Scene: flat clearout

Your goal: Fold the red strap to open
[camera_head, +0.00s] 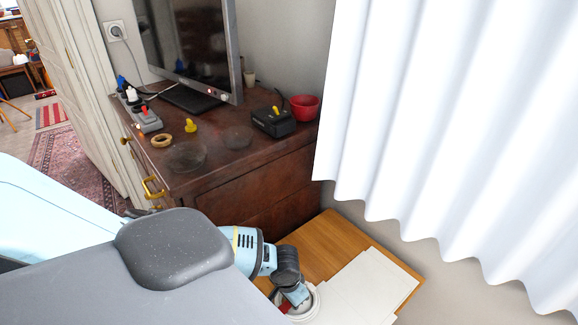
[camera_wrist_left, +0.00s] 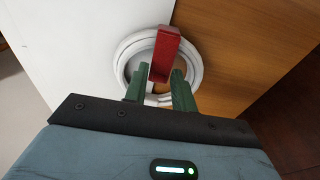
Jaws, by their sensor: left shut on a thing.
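The red strap (camera_wrist_left: 164,52) stands up over a coil of white cable (camera_wrist_left: 128,52) in the left wrist view. My left gripper (camera_wrist_left: 160,82) has its green fingers on both sides of the strap's lower end and is shut on it. In the head view, a bit of the red strap (camera_head: 286,307) and part of the white coil (camera_head: 315,308) show below my left gripper (camera_head: 294,296). The fingers hide the strap's lower end, so I cannot tell how it passes around the coil. My right gripper is not in view.
The coil lies partly on a white sheet (camera_head: 362,290) and partly on the wooden tabletop (camera_head: 322,240). A dark dresser (camera_head: 250,178) with a monitor (camera_head: 190,45), a red bowl (camera_head: 305,108) and small items stands behind. A white curtain (camera_head: 440,120) hangs at the right.

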